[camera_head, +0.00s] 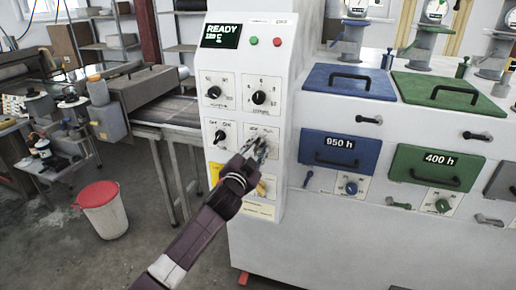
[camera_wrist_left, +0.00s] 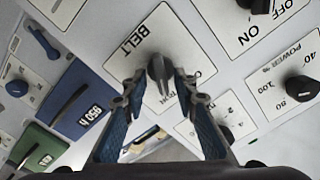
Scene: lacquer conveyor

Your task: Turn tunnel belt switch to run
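The belt switch is a dark knob (camera_wrist_left: 160,72) on a white plate marked BELT (camera_wrist_left: 135,38) in the left wrist view. Its position labels are partly hidden, so I cannot tell its setting. My left gripper (camera_wrist_left: 162,88) has its two fingers apart, one on each side of the knob, with the knob between their tips. I cannot tell whether either finger touches it. In the head view the left gripper (camera_head: 259,150) is at the panel and covers most of the belt switch plate (camera_head: 262,131). My right gripper is not in view.
The white control panel (camera_head: 281,80) has a READY display (camera_head: 221,36), green and red buttons, and other knobs, including a switch (camera_head: 220,135) left of the gripper. Blue and green lidded tanks stand at the right.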

